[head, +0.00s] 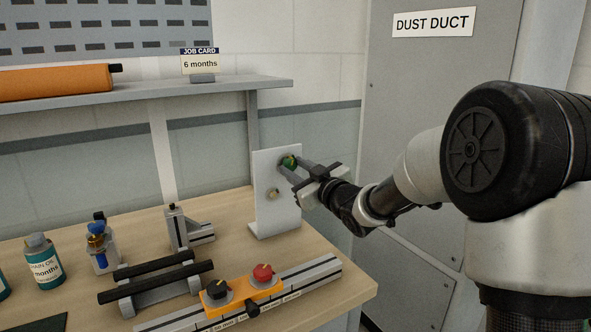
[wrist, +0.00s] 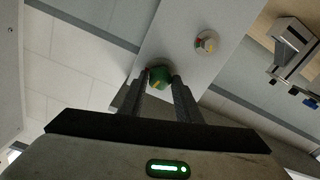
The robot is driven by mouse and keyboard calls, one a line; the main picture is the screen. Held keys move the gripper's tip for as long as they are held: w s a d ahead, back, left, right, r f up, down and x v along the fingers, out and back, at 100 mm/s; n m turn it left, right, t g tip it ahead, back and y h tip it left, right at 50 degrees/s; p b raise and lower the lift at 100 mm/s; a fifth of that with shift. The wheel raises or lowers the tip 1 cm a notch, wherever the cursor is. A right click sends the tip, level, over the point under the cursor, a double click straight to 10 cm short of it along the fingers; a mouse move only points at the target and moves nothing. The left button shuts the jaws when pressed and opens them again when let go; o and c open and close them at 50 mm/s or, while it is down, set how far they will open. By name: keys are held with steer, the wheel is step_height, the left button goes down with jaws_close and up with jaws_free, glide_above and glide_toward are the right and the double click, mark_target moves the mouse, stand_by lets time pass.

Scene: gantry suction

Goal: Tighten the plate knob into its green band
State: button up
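A green knob (head: 289,161) with a yellow pointer mark sits high on an upright pale plate (head: 272,165) at the back right of the bench. In the wrist view the knob (wrist: 160,77) lies between my two fingertips, with no clear gap on either side. My gripper (head: 285,166) appears shut on it, reaching in from the right. A second small round fitting (head: 272,195) sits lower on the plate; in the wrist view (wrist: 207,43) it shows a pale rim and a red mark. I cannot make out a green band apart from the green knob.
An orange block (head: 241,295) with a black and a red knob sits on a metal rail in front. A black-barred stand (head: 155,282), a metal bracket (head: 188,228) and bottles (head: 44,260) stand to the left. A shelf (head: 145,93) runs behind.

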steer(key=c, duration=0.3)
steer(key=shift+r+m+p, duration=0.15)
steer(key=shift+m+p, duration=0.3)
steer(key=shift+m, duration=0.05)
steer(key=shift+c, duration=0.2)
steer(key=m+p, duration=0.1)
steer(key=m, duration=0.1)
steer(key=shift+m+p, duration=0.3)
steer(key=shift+p, duration=0.1)
steer(key=shift+m, duration=0.9)
steer(key=o, duration=1.1)
steer(key=shift+c, duration=0.2)
